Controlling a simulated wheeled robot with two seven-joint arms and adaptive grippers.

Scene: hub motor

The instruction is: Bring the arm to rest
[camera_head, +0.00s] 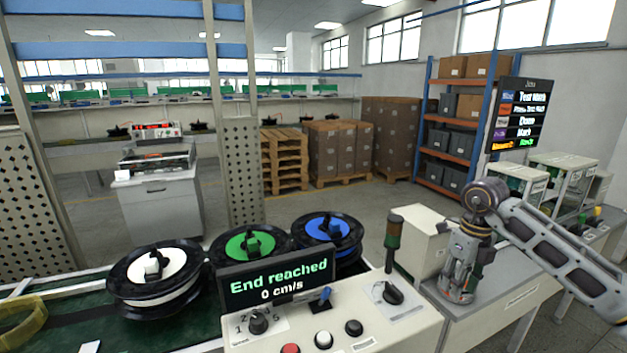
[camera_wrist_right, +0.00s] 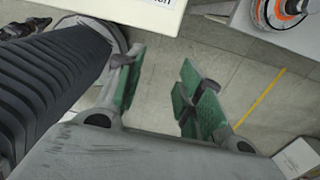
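My right arm comes in from the right edge of the head view, and its lower part points down beside the control panel (camera_head: 330,325). The right gripper also shows in the right wrist view (camera_wrist_right: 160,88), where its two green-padded fingers are apart with nothing between them. Only grey floor (camera_wrist_right: 160,115) shows beyond the gap. In the head view the fingertips cannot be made out clearly. My left arm and left gripper are not in view.
Three spools, with a white (camera_head: 155,266), a green (camera_head: 248,245) and a blue (camera_head: 327,228) centre, stand on the green conveyor (camera_head: 95,305). A display (camera_head: 277,277) reads "End reached, 0 cm/s". A grey bench (camera_head: 515,290) lies under my right arm.

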